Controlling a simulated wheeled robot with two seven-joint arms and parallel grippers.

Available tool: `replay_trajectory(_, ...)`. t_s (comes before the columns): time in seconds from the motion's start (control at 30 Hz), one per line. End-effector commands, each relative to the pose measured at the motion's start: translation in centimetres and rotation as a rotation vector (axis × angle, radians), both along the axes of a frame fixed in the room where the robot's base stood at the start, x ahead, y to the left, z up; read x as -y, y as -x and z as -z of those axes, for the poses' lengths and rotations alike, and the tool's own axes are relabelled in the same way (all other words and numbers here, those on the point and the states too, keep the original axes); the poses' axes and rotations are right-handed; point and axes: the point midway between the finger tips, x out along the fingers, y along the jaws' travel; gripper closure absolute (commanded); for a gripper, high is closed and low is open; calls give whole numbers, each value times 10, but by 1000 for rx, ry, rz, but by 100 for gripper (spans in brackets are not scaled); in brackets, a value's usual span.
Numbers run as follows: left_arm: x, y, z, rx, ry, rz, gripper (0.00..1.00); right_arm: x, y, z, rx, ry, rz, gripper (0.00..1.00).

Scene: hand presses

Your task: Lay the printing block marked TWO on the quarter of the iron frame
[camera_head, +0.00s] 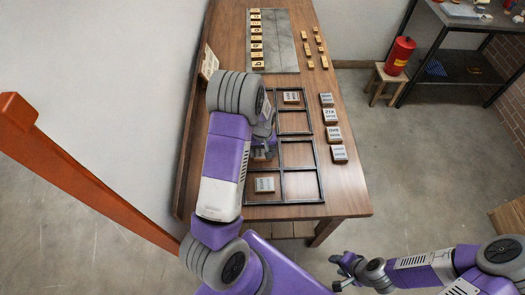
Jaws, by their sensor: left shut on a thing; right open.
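The dark iron frame (300,139) lies on the wooden table, split by bars into cells. One grey printing block (264,185) lies in its near left cell, and a paler block (291,97) lies in a far cell. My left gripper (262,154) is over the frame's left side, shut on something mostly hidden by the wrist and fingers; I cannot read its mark. My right gripper (345,270) is open and empty, off the table's near right side. I cannot tell which block is marked TWO.
A column of several blocks (333,133) lies right of the frame. A grey slab (285,45) with several lettered tiles (257,40) is at the far end, with small wooden pieces (308,49) beside it.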

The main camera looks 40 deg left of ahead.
Motion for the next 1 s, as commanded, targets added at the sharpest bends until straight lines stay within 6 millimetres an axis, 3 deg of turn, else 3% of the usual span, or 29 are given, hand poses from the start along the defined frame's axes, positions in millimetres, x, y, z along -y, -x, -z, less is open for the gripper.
replay_trajectory(0.13,0,0,4,0,0,0,59,0,0,4,0,0,0,57)
replay_trajectory(0.17,0,0,3,0,0,0,22,0,0,3,0,0,0,57)
replay_trajectory(0.3,0,0,3,0,0,0,1,0,0,2,0,0,0,57)
replay_trajectory(0.67,0,0,-2,0,0,0,1,0,0,-1,0,0,0,57)
replay_trajectory(0.77,0,-1,-15,4,0,1,1,0,0,-3,0,0,0,57)
replay_trajectory(1.0,0,-1,-68,5,-2,2,1,0,0,-13,0,0,0,57)
